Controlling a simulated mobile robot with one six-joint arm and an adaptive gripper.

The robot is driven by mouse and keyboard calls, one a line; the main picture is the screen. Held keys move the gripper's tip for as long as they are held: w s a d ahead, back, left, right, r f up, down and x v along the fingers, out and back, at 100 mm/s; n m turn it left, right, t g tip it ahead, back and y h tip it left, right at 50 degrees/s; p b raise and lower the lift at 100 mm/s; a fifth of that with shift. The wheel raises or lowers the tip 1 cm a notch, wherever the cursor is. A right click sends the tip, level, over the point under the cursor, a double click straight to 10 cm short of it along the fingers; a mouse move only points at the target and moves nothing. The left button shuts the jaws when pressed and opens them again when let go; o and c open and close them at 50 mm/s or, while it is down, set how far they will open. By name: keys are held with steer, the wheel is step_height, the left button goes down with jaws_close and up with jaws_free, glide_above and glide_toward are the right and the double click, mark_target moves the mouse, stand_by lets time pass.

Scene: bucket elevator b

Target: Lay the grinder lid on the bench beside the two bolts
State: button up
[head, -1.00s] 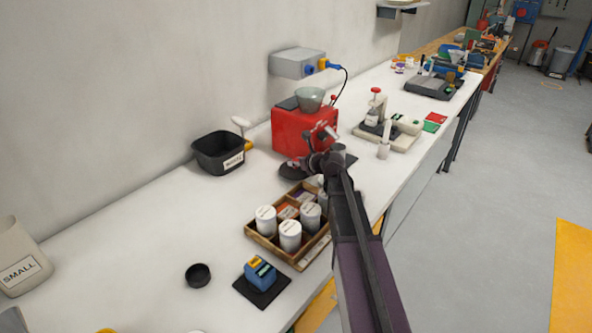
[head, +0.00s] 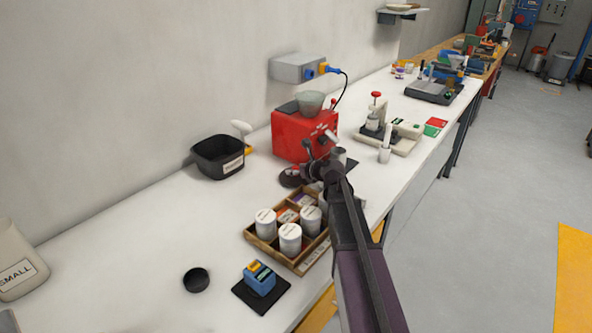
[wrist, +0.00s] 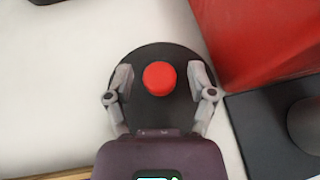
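The grinder lid is a round black disc with a red knob (wrist: 160,78), seen from above in the wrist view. In the head view the dark disc (head: 289,179) shows beside the red grinder (head: 297,137), low at bench level and partly hidden by my arm. My gripper (wrist: 161,80) is over the lid, with one finger on each side of the knob. Clear gaps show between both fingers and the knob, so it is open. In the head view my gripper (head: 315,170) is small and hard to make out. I cannot pick out the two bolts in either view.
The red grinder's side (wrist: 265,40) and a dark base (wrist: 275,125) stand close on the right of the lid. A wooden tray of white jars (head: 262,238) is in front. A black bin (head: 215,158) stands by the wall. The white bench left of the lid is clear.

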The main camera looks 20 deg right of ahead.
steer(key=shift+r, duration=0.1)
steer(key=shift+r, duration=0.15)
steer(key=p+v, duration=0.5)
steer(key=v, duration=0.7)
stand_by(0.5)
steer(key=shift+o, duration=0.5)
steer(key=w+a+r+n+g+h+p, duration=0.2)
steer(key=w+r+n+g+p, duration=0.2)
steer(key=n+p, duration=0.5)
steer(key=w+a+r+n+g+h+p, duration=0.2)
steer(key=w+n+g+p, duration=0.4)
steer(key=n, duration=1.4)
step_height(320, 180, up, 2)
steer(key=g+h+p, duration=0.1)
steer(key=p, duration=0.3)
steer(key=shift+a+g, duration=0.25)
steer(key=shift+g, duration=0.05)
